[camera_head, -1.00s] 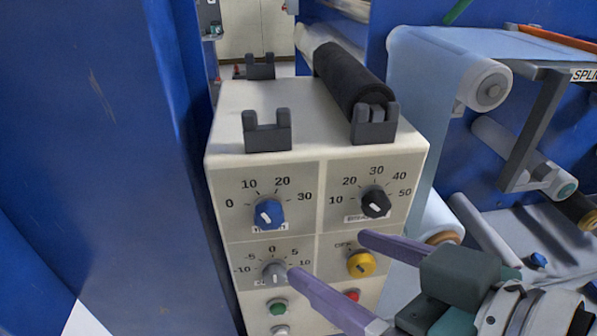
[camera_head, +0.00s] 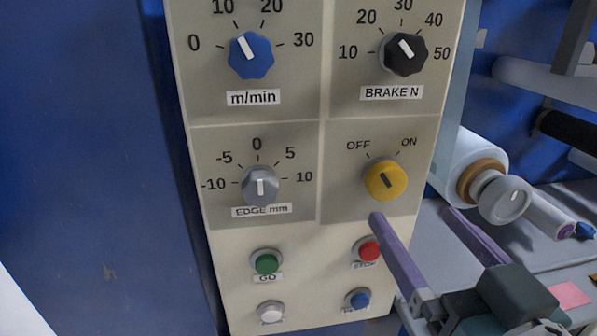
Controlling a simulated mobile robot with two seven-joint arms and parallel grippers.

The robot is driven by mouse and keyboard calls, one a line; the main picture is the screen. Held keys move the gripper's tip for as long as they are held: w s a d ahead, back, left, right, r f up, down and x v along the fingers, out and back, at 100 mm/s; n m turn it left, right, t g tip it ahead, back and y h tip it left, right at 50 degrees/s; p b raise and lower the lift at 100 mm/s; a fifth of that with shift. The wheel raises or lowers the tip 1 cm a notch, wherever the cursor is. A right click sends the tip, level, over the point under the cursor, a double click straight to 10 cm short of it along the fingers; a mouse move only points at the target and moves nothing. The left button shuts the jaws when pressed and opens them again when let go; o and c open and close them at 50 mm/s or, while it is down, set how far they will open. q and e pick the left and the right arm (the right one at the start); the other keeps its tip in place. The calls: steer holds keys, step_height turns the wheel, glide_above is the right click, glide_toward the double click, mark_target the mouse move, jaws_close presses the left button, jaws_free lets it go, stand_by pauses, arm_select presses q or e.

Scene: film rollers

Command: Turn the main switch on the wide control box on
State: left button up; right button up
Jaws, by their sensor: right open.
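The wide control box (camera_head: 300,125) fills the middle of the head view with its cream front panel. Its main switch is a yellow round knob (camera_head: 385,181) at the right of the panel, below the OFF and ON labels. The knob's dark mark tilts up and left, toward OFF. My right gripper (camera_head: 413,215) comes in from the lower right, open and empty. One purple fingertip is just below the yellow knob in the picture; the other is to the right, beyond the box's edge. I cannot tell whether either touches the box. My left gripper is not in view.
Above are a blue m/min knob (camera_head: 250,56) and a black brake knob (camera_head: 404,54). A grey edge knob (camera_head: 260,186) is left. Below are green (camera_head: 266,263), red (camera_head: 368,250), white (camera_head: 271,311) and blue (camera_head: 357,299) buttons. A blue wall (camera_head: 90,160) stands left; rollers (camera_head: 480,165) are right.

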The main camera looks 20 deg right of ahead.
mark_target(390, 187)
steer(key=x, duration=0.7)
steer(key=shift+w, duration=0.25)
steer(key=shift+c, duration=1.2)
steer(key=c, duration=1.1)
steer(key=shift+c, duration=0.2)
